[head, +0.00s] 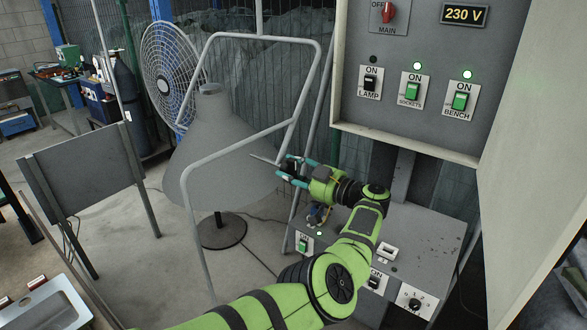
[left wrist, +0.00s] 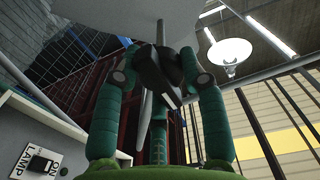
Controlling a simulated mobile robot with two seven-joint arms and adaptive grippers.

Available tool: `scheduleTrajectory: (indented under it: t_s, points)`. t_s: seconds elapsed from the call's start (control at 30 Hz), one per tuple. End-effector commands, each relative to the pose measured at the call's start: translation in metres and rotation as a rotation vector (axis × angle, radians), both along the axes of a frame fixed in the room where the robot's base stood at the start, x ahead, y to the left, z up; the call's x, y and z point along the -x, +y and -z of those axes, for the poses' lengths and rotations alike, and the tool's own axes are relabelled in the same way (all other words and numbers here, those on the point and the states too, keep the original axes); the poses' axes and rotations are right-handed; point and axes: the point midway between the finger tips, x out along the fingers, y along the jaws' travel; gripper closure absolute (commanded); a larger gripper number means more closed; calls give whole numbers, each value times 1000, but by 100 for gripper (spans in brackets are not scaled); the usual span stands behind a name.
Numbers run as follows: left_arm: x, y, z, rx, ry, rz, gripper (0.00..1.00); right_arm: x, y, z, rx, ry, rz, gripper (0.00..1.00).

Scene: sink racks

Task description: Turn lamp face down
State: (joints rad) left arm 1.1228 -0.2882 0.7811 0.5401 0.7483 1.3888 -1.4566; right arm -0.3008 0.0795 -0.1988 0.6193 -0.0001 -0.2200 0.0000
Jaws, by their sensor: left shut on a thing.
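A large lamp with a grey cone-shaped shade (head: 222,140) stands left of my left arm in the head view. Its narrow cap is at the top and its wide side is toward the floor. It stands on a dark post and round base (head: 221,232). My left gripper (head: 283,170) is at the shade's right edge, shut on a thin grey rod with a black part (left wrist: 160,80). The rod seems to belong to the lamp, but I cannot tell for certain. A grey surface, likely the shade, shows above the fingers in the left wrist view (left wrist: 145,18). My right gripper is out of view.
A bent grey tube frame (head: 228,150) stands in front of the lamp. A switch panel (head: 425,60) with a LAMP switch (head: 371,82) is at the upper right.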

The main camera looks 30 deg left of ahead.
Motion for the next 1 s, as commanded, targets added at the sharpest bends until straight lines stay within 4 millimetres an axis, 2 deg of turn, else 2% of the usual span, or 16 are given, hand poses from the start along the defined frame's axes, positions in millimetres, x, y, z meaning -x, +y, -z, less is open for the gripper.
scheduleTrajectory:
  t_s: [0.67,0.7,0.73,1.0]
  points:
    - [1,3,-2,-10,61,-5,100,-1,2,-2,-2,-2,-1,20]
    - [1,3,-2,-10,62,-5,47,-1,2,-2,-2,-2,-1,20]
    - [1,3,-2,-10,62,-5,36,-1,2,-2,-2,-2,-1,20]
    - [0,1,-1,-7,59,-2,36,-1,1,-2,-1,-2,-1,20]
